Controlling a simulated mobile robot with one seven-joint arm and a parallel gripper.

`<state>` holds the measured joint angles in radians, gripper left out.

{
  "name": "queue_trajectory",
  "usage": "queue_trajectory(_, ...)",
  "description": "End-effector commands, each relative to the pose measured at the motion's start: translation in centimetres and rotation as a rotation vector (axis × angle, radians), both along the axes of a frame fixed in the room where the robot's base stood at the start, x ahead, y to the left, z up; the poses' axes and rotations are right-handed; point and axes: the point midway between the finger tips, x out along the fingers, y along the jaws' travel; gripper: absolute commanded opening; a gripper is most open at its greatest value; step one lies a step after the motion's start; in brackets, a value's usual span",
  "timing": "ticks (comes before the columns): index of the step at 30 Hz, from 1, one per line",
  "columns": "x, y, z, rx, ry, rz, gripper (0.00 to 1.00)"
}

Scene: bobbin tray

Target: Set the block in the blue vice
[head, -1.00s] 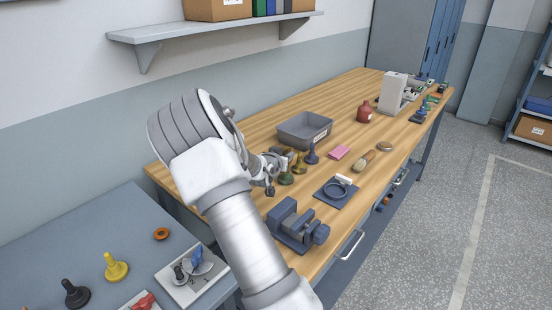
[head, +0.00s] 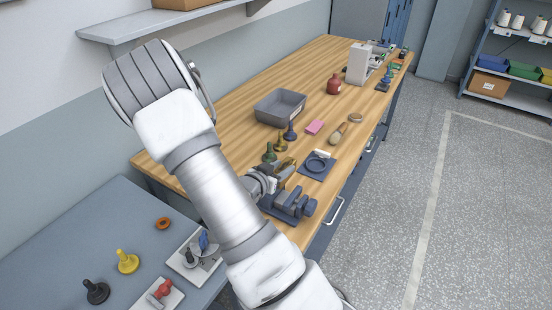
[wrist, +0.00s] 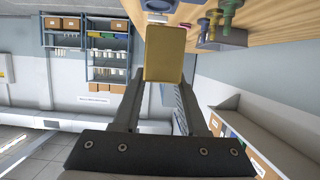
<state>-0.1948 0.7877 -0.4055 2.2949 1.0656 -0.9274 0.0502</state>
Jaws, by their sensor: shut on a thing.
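The blue vice (head: 291,206) stands at the near front edge of the wooden bench, its screw end toward the right. My gripper (head: 270,181) is just behind and above the vice's left part, partly hiding it. In the wrist view my gripper (wrist: 163,80) is shut on a brass-coloured block (wrist: 165,52), held between the two fingertips. The block also shows in the head view (head: 286,169), close above the vice; I cannot tell whether it touches the jaws. The vice's jaw gap is mostly hidden.
Green (head: 269,154), brass (head: 280,142) and navy (head: 290,132) knobbed pieces stand behind the vice. A grey bin (head: 280,106), a pink block (head: 314,127) and a red bottle (head: 334,86) are farther back.

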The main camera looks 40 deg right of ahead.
Motion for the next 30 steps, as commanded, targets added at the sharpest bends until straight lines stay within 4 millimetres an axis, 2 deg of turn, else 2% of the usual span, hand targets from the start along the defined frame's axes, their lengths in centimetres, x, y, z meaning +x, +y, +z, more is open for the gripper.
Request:
queue_trajectory(2, -0.1, -0.1, 0.2, -0.006, -0.007, -0.004, 0.00)
queue_trajectory(11, 0.0, -0.1, -1.0, -0.006, -0.007, -0.004, 0.00)
queue_trajectory(30, 0.0, -0.1, -5.3, -0.006, -0.006, -0.002, 0.00)
